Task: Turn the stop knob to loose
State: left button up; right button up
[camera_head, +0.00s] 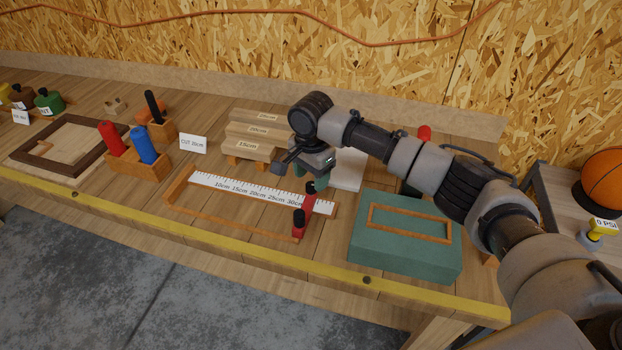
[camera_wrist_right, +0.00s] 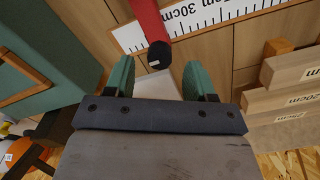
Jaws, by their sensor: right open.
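The stop is a red block (camera_head: 309,202) across the right end of the white ruler (camera_head: 250,192), near the 30cm mark. A black knob (camera_head: 299,219) shows on its front side. In the right wrist view a red bar (camera_wrist_right: 146,16) ends in a black round knob (camera_wrist_right: 158,54) with a small white mark. My right gripper (camera_wrist_right: 157,72) is open, its green fingertips either side of that black end in the picture. I cannot tell whether they touch it. In the head view my right gripper (camera_head: 318,184) is above and behind the stop. My left gripper is out of view.
A green box (camera_head: 405,262) with an orange frame stands right of the ruler. Stacked wood blocks (camera_head: 248,146) lie behind it. A "CUT 20cm" card (camera_head: 193,144) and a wooden holder (camera_head: 140,169) with red and blue handles stand left. The front bench strip is clear.

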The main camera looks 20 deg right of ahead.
aim_at(311, 188)
jog(key=shift+f, duration=0.6)
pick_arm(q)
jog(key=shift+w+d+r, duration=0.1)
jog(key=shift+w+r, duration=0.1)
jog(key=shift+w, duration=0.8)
pick_arm(e)
jog(key=shift+f, duration=0.55)
